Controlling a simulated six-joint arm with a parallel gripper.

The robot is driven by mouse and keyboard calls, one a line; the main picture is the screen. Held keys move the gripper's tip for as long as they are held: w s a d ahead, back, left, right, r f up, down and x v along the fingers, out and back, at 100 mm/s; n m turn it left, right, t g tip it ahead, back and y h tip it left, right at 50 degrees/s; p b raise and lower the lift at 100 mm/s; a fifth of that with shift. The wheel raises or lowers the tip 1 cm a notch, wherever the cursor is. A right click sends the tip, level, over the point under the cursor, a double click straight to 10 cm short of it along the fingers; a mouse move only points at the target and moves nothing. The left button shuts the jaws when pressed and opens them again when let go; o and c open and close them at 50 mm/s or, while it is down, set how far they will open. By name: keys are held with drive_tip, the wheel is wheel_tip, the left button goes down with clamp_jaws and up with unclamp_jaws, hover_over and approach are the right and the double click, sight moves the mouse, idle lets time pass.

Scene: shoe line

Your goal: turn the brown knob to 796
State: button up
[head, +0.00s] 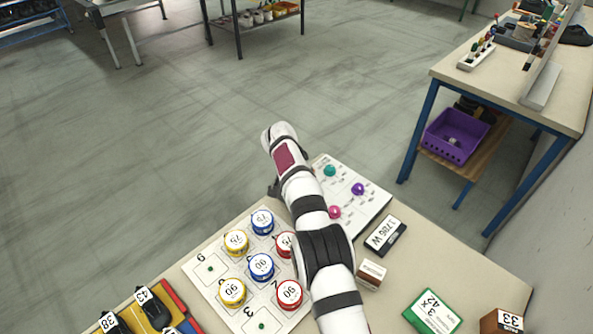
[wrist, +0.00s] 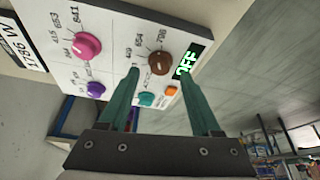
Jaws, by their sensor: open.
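The brown knob (wrist: 159,62) sits on a white control panel (wrist: 115,75) in the wrist view, with printed numbers around it. Its pointer is too small to read. In the head view the brown knob is hidden behind my arm, while part of the panel (head: 372,203) shows. My gripper (wrist: 161,73) is open. Its two green fingers point at the panel, and the brown knob appears between and just beyond their tips. I cannot tell whether they touch it. A display (wrist: 187,60) beside the knob shows green letters that look like OFF.
The panel also carries a pink knob (wrist: 88,45), a purple knob (wrist: 95,90), a teal knob (wrist: 147,99) and an orange button (wrist: 172,90). A 1786 W label block (head: 385,236) lies beside it. Several numbered tins (head: 262,266) stand on a board nearby.

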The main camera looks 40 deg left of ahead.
drive_tip(key=v, duration=1.3)
drive_tip(key=shift+r, duration=0.3)
drive_tip(key=shift+s, duration=0.1)
drive_tip(key=w+f+n, duration=0.1)
drive_tip(key=w+f, duration=0.1)
drive_tip(key=f, duration=0.3)
drive_tip(key=w+f+n+y, duration=0.1)
drive_tip(key=w+f+n, duration=0.1)
drive_tip(key=f, duration=0.2)
drive_tip(key=w+f+n, duration=0.1)
drive_tip(key=w+f, duration=0.1)
drive_tip(key=f, duration=0.3)
drive_tip(key=shift+a+f+g+y, duration=0.3)
drive_tip(key=shift+a+g, duration=0.05)
drive_tip(key=shift+g, duration=0.05)
clamp_jaws()
